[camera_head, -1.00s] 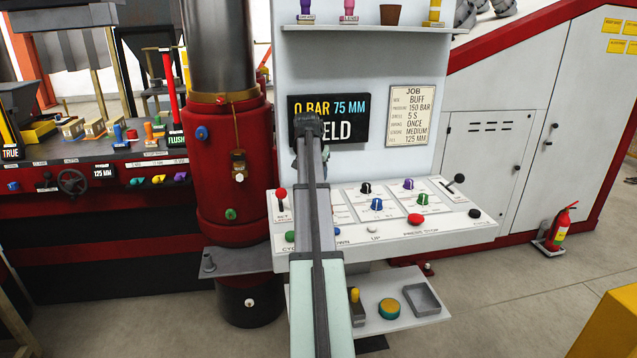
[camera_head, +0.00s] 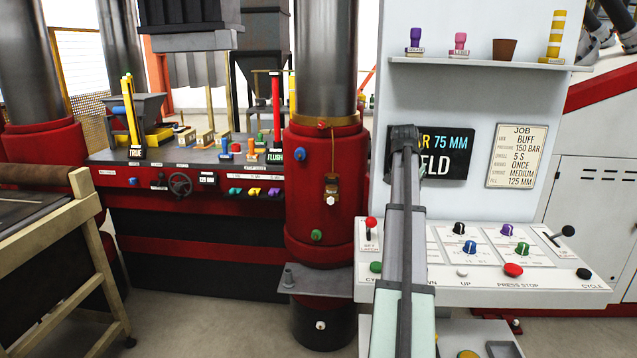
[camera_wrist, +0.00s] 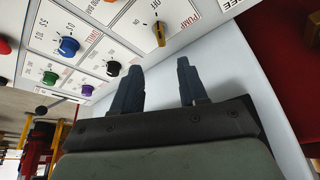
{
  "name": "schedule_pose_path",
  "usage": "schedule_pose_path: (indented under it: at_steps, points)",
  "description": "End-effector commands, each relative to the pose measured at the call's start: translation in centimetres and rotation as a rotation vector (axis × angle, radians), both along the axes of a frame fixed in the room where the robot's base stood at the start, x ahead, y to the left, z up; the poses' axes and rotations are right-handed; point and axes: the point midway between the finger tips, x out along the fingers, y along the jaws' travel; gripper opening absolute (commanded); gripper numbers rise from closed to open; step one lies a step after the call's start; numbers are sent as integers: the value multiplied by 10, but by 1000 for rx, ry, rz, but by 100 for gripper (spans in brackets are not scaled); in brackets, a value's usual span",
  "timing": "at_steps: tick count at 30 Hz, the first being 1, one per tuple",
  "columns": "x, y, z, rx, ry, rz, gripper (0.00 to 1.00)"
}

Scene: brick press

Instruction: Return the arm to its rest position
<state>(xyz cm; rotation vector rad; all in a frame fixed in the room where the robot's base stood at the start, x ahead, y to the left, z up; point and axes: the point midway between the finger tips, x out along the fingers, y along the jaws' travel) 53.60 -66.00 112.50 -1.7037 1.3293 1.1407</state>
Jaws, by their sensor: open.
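My gripper (camera_wrist: 160,85) shows in the wrist view with its two dark fingers apart and nothing between them. Beyond the fingers is the white control panel (camera_wrist: 105,30) with a yellow knob (camera_wrist: 160,33), a blue knob (camera_wrist: 69,46) and a black knob (camera_wrist: 113,68). The fingers look apart from the knobs. In the head view my arm stretches up in front of the control panel (camera_head: 520,285) and covers part of the dark display (camera_head: 458,150). The gripper's fingers are hidden there.
A red press column (camera_head: 325,190) stands left of the panel. A shelf (camera_head: 470,66) with stamps and a cup is above the display. A job card (camera_head: 516,155) hangs at its right. A wooden-framed table (camera_head: 75,240) is at the left.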

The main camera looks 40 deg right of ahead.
Motion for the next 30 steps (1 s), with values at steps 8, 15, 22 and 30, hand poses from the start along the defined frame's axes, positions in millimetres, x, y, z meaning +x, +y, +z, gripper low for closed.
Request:
schedule_pose_path:
  at_steps: [8,15,22,30]
  points:
    - [7,17,-4,5,-43,-3,43]
    - [42,95,-17,58,-270,-30,43]
    - [72,158,-28,141,-448,-62,43]
    - [91,183,-93,177,-365,11,43]
